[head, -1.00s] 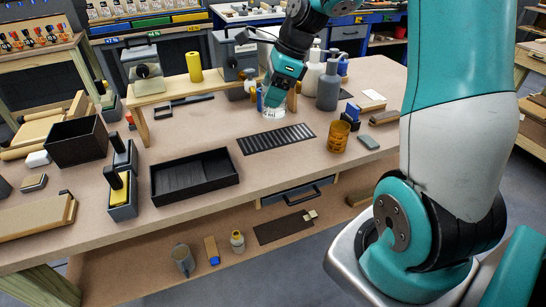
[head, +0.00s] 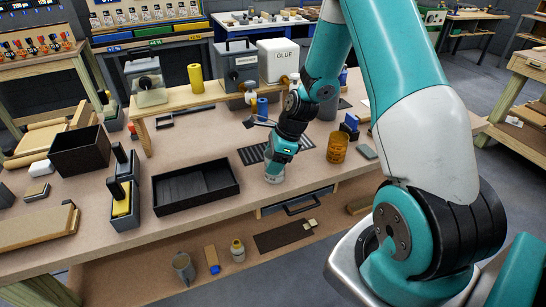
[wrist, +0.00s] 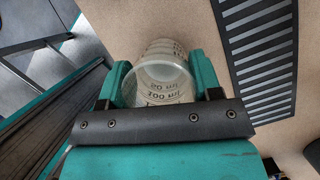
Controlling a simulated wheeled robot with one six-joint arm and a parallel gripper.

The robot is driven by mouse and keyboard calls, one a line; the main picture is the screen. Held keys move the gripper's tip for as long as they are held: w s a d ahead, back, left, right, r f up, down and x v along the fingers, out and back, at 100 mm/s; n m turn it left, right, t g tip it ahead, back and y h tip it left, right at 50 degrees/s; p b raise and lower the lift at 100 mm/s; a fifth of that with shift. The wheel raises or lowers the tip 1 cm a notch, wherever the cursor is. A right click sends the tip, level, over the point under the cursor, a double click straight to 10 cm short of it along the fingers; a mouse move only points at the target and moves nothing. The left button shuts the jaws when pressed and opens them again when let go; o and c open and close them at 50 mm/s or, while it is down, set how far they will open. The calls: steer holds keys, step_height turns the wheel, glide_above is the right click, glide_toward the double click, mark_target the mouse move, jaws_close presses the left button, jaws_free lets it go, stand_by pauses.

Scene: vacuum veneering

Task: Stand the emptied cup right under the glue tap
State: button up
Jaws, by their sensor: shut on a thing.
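My gripper (head: 276,163) is shut on a clear measuring cup (head: 274,178) near the table's front edge, left of the amber jar. In the wrist view the cup (wrist: 163,78) sits between my two teal fingers, its open rim toward the camera; printed ml marks show and no clear contents can be seen. Whether its base touches the table cannot be told. The white glue container (head: 278,58), lettered GLUE, stands on the raised wooden shelf at the back, well apart from the cup. My arm covers part of that area, and I cannot make out its tap clearly.
A black slatted mat (head: 252,154) lies behind the cup; it also shows in the wrist view (wrist: 258,60). A black tray (head: 195,186) is to the left, an amber jar (head: 337,148) to the right. The wooden shelf (head: 190,92) and a grey tank (head: 236,62) stand behind.

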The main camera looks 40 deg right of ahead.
steer(key=shift+f, duration=0.1)
steer(key=shift+f, duration=0.1)
steer(key=o, duration=1)
steer(key=shift+c, duration=0.2)
steer(key=shift+f+b, duration=0.15)
steer(key=shift+b, duration=0.35)
